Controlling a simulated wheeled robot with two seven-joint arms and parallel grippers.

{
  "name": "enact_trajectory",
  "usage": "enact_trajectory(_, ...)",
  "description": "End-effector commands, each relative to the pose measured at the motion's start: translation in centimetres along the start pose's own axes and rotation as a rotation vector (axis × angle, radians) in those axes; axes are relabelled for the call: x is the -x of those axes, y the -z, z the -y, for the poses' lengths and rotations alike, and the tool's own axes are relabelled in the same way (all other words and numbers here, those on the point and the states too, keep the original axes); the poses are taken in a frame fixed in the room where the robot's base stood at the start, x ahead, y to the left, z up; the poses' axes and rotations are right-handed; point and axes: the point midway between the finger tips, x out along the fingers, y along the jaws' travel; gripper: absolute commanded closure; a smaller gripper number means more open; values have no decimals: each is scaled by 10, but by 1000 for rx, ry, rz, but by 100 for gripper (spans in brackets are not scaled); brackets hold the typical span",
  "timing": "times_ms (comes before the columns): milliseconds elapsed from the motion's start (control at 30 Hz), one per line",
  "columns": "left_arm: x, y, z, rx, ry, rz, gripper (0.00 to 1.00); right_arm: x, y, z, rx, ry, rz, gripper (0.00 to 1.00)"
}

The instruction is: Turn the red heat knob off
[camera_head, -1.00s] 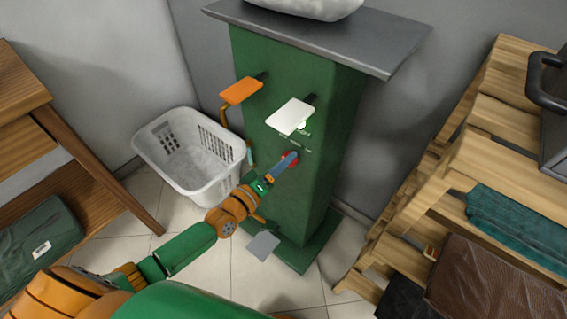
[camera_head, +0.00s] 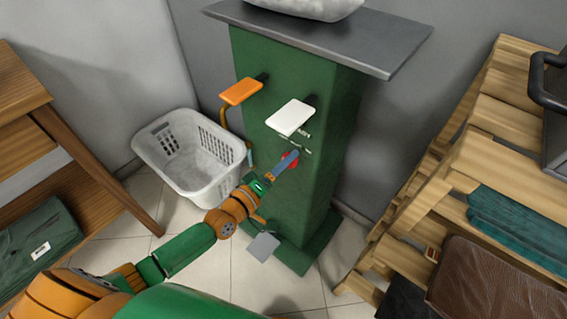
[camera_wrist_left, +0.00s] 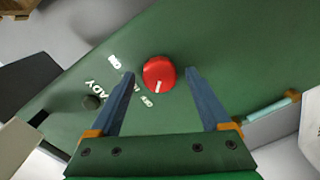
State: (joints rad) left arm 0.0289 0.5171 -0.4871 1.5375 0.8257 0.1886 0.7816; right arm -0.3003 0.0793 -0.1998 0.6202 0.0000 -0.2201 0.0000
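The red heat knob (camera_wrist_left: 160,70) is on the green front of the pedestal (camera_head: 315,180). In the left wrist view its white pointer mark is at its lower edge, toward a small white label (camera_wrist_left: 147,101). My left gripper (camera_head: 288,161) is at the knob; its blue fingers (camera_wrist_left: 205,98) are open, one on each side of the knob. A narrow gap shows beside each fingertip; contact cannot be told. In the head view the fingers largely cover the knob (camera_head: 294,164). My right gripper is not in view.
A dark round lamp (camera_wrist_left: 91,102) sits beside lettering that looks like READY. An orange pedal-like pad (camera_head: 242,91) and a white one (camera_head: 290,117) jut out above the knob. A white basket (camera_head: 190,160) stands left, a wooden rack (camera_head: 430,190) right.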

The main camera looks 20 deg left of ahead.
Motion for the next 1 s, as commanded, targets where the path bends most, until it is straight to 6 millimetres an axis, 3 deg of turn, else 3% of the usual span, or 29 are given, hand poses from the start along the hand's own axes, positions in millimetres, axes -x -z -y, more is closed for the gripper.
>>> enact_trajectory(233, 6, 0, 0, -1, 2, 0, 19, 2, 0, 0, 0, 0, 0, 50)
enact_trajectory(500, 60, 0, 0, -1, 3, 2, 19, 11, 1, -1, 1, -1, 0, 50)
enact_trajectory(600, 70, 0, 0, 0, 1, 1, 19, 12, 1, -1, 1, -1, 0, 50)
enact_trajectory(1000, 71, 0, 0, -1, 0, 0, 19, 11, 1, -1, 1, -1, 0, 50)
